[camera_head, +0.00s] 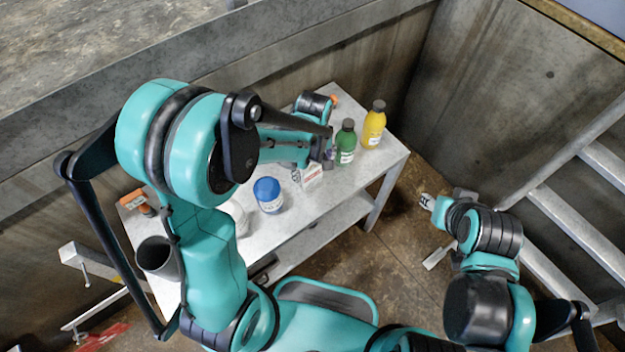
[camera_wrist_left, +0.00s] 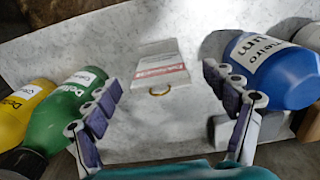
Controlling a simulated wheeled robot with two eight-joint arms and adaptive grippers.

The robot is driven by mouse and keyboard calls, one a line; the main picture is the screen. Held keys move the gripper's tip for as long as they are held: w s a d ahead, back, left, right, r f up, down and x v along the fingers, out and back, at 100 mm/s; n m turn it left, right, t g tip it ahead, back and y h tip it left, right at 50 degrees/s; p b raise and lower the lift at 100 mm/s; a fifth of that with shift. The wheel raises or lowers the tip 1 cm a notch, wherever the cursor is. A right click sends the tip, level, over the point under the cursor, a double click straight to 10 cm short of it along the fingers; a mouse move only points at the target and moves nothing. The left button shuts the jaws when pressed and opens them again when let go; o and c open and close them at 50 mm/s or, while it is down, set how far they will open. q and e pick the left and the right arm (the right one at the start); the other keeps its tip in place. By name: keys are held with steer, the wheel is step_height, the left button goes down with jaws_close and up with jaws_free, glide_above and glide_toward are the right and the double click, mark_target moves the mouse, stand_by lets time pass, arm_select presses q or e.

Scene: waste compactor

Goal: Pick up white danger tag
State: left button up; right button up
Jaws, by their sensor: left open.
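The white danger tag (camera_wrist_left: 162,64) lies on the table in the left wrist view, a pale card with a red band and a small brass ring at its near end. In the head view the tag (camera_head: 311,176) shows partly, just below my left gripper (camera_head: 326,154). In the left wrist view my left gripper (camera_wrist_left: 162,84) is open and empty, its fingers spread on either side of the tag's near end. I cannot tell the height between fingers and tag. My right gripper (camera_head: 432,230) is off to the right, away from the table; its jaws are unclear.
A green bottle (camera_head: 345,145) and a yellow bottle (camera_head: 374,125) stand right of my left gripper. An orange-and-black item (camera_head: 138,203) lies at the table's (camera_head: 335,205) left end. Concrete walls enclose the back; metal stairs (camera_head: 575,225) are at right.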

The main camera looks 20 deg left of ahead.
mark_target(313, 185)
arm_select(q)
steer(key=f, duration=0.1)
steer(key=f+b, duration=0.1)
steer(key=f, duration=0.1)
steer(key=f+b, duration=0.1)
steer(key=shift+w+a+f, duration=0.15)
steer(key=shift+w+f, duration=0.1)
steer(key=shift+f, duration=0.1)
steer(key=shift+r, duration=0.1)
steer(key=c, duration=1.2)
steer(key=shift+r, duration=0.1)
